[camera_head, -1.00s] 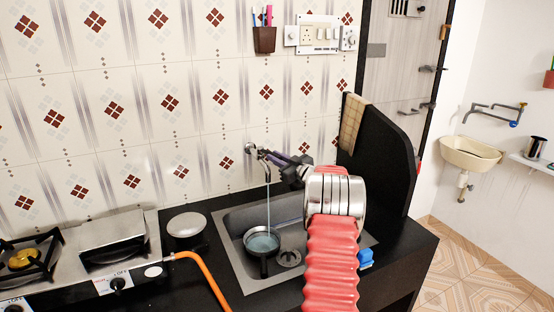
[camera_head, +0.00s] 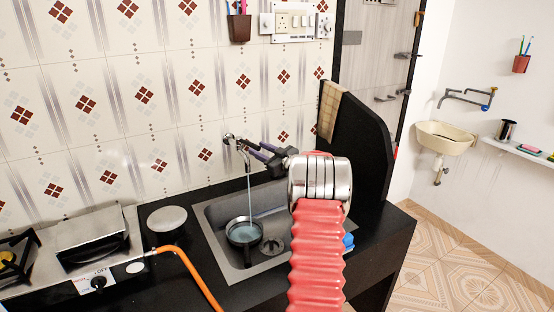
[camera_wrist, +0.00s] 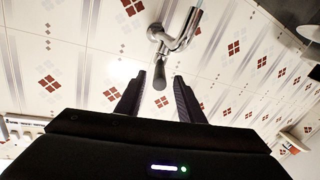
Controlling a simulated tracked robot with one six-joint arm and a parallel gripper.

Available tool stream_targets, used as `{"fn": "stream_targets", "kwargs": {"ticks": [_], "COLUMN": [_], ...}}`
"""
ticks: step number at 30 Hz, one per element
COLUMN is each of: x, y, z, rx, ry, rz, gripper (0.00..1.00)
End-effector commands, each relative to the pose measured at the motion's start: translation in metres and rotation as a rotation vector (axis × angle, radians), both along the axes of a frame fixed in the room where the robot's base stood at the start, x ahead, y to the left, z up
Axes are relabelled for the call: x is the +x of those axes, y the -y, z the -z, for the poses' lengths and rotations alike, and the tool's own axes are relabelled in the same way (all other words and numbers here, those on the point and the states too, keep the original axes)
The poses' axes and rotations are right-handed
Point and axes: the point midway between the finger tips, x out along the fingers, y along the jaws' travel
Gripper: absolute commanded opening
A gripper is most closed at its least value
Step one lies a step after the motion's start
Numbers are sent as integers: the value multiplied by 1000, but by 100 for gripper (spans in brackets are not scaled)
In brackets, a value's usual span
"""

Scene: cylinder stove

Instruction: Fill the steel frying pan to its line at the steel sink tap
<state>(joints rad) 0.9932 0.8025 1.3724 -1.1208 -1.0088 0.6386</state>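The steel frying pan (camera_head: 244,233) sits in the steel sink (camera_head: 215,215) with its handle toward the front. A thin stream from the steel tap (camera_head: 240,146) falls into it, and bluish water covers its bottom. I cannot make out the fill line. My gripper (camera_head: 255,150) is at the tap, high above the pan. In the wrist view my gripper (camera_wrist: 160,78) has its two dark fingers apart, with the tap's dark lever end (camera_wrist: 160,74) showing between their tips. The fingers look clear of it. The tap (camera_wrist: 178,38) comes out of the tiled wall.
A sink drain (camera_head: 272,247) lies right of the pan. A round lidded pot (camera_head: 167,222) and a stove (camera_head: 90,245) with an orange hose (camera_head: 188,268) stand left of the sink. A black partition (camera_head: 358,145) rises at the right, beyond my arm.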

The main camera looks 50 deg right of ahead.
Motion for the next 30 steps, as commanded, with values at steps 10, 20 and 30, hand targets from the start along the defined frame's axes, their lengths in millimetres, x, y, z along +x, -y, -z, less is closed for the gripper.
{"fn": "stream_targets", "kwargs": {"ticks": [10,20,30], "x": [-61,-101,-103], "y": [-7,-13,-13], "z": [0,0,0], "rx": [0,-1,-1], "ry": [0,0,0], "rz": [3,0,0], "gripper": [35,35,35]}}
